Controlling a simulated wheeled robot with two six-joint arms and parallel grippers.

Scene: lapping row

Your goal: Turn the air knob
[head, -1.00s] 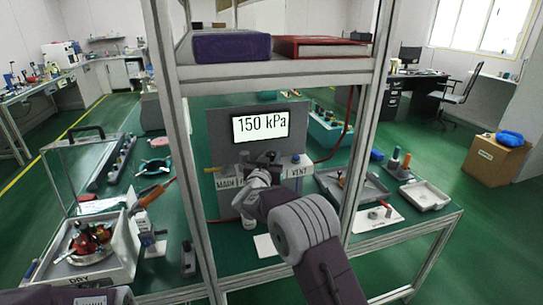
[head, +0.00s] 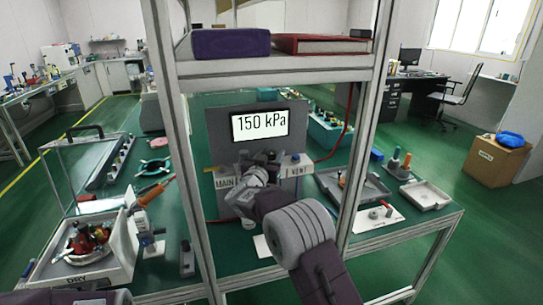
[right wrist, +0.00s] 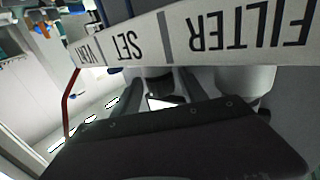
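The air unit (head: 228,131) stands on the bench, and its display reads 150 kPa. Below the display, a label strip reads MAIN and VENT, with its middle hidden by my right gripper (head: 264,164). In the right wrist view the strip (right wrist: 185,38) appears upside down with FILTER, SET and VENT. A dark knob (right wrist: 158,74) shows under SET, between the two spread fingers of my right gripper (right wrist: 160,88). The fingers lie on either side of it; contact is not visible. A pale cylinder (right wrist: 243,82) is under FILTER.
The shelf (head: 275,71) with a purple box and red binder is above the unit. A frame post (head: 186,165) stands left of my right arm. A tray (head: 350,188) lies to the right, and a DRY bin (head: 80,277) at left.

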